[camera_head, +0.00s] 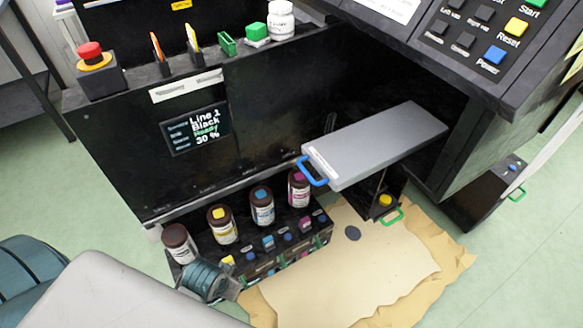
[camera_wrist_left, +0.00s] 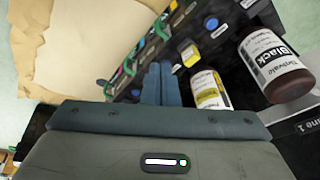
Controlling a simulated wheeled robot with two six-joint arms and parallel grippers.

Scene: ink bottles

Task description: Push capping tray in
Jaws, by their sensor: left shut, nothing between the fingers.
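The grey flat tray (camera_head: 375,145) with a blue handle (camera_head: 311,172) at its left end sticks out of the dark opening in the machine, to the right of the bottles. I take it to be the capping tray. My left gripper (camera_head: 208,282) is low at the left, in front of the bottle row, apart from the tray. Its fingers are together with nothing between them, as the left wrist view (camera_wrist_left: 160,82) shows. The tray does not show in that view. My right gripper is not in view.
Several ink bottles stand in a row, among them a black-label one (camera_wrist_left: 275,62) and a yellow one (camera_head: 222,225). A low unit with coloured plugs (camera_head: 285,245) lies before them. Brown paper (camera_head: 365,270) covers the floor below the tray. A control panel (camera_head: 480,40) overhangs at upper right.

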